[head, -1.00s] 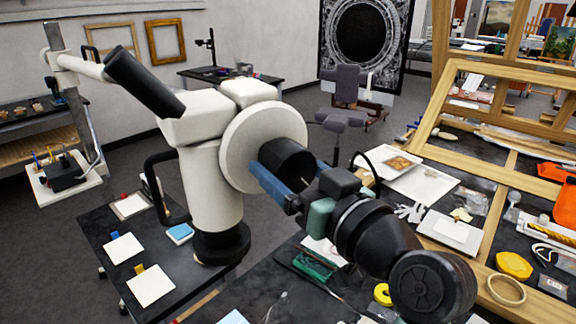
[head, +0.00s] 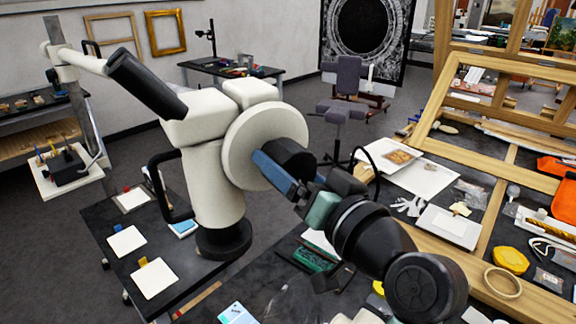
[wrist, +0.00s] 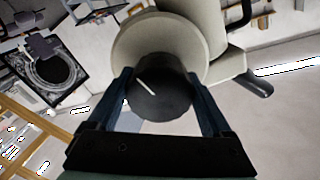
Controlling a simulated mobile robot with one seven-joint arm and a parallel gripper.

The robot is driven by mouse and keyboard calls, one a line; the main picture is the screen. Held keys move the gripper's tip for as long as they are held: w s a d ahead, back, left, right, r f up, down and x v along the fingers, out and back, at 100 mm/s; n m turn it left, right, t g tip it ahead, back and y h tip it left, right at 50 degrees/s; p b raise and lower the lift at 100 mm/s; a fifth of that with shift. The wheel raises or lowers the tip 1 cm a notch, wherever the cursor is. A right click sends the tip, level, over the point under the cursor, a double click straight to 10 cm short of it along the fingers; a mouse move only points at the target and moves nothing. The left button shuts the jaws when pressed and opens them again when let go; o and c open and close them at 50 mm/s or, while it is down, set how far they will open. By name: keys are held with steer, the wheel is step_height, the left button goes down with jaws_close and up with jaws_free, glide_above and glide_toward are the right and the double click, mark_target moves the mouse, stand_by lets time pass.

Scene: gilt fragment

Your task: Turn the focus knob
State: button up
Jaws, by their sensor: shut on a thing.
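A white microscope (head: 212,165) with black eyepiece tubes and a black lower end stands at left centre in the head view. A pale round disc (head: 243,145) on its side carries the black focus knob (head: 294,154). In the wrist view the knob (wrist: 165,98) shows a white line pointing to the upper left. My gripper (head: 277,157) has its blue fingers shut on the knob, one on each side. In the wrist view my gripper (wrist: 160,82) spans the knob. The far finger is mostly hidden in the head view.
A black side table (head: 150,250) with white cards stands below the microscope. A wooden easel frame (head: 470,95) and a cluttered bench lie to the right. A grey chair (head: 345,105) stands behind. The floor between is open.

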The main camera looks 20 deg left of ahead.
steer(key=o, duration=1.2)
steer(key=shift+c, duration=0.2)
steer(key=shift+d, duration=0.15)
steer(key=b+v, duration=0.4)
steer(key=v, duration=0.8)
steer(key=shift+s+d+b, duration=0.3)
steer(key=shift+b, duration=0.05)
